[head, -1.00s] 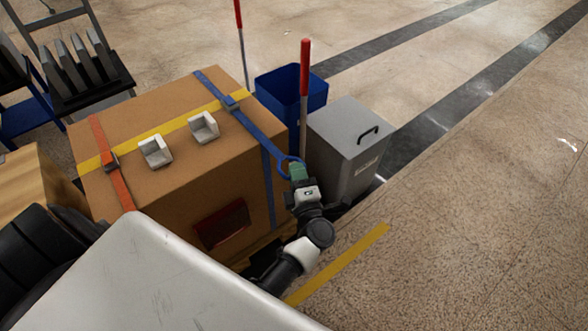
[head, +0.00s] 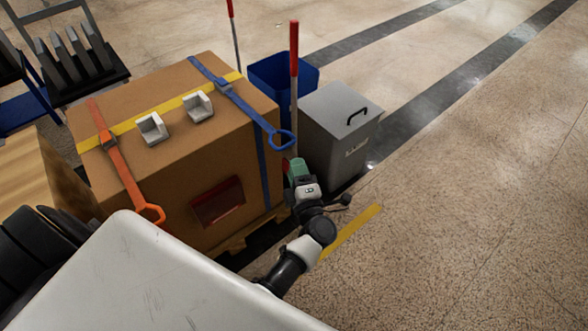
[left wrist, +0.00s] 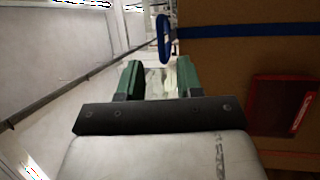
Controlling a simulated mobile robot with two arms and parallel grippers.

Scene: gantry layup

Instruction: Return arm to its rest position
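My left gripper (head: 296,166) is beside the right face of the strapped cardboard box (head: 160,175), just below the pull loop (head: 281,139) of the blue strap (head: 235,100). In the left wrist view its green fingers (left wrist: 160,66) stand apart with nothing between them. There the blue loop (left wrist: 163,38) hangs beyond the fingertips, apart from them. The box (left wrist: 225,65) fills the right of that view. My right gripper is not in view.
A grey bin (head: 340,125) and a blue bin (head: 270,75) stand close behind the gripper, with a red-topped pole (head: 294,60) before them. Floor at right is open.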

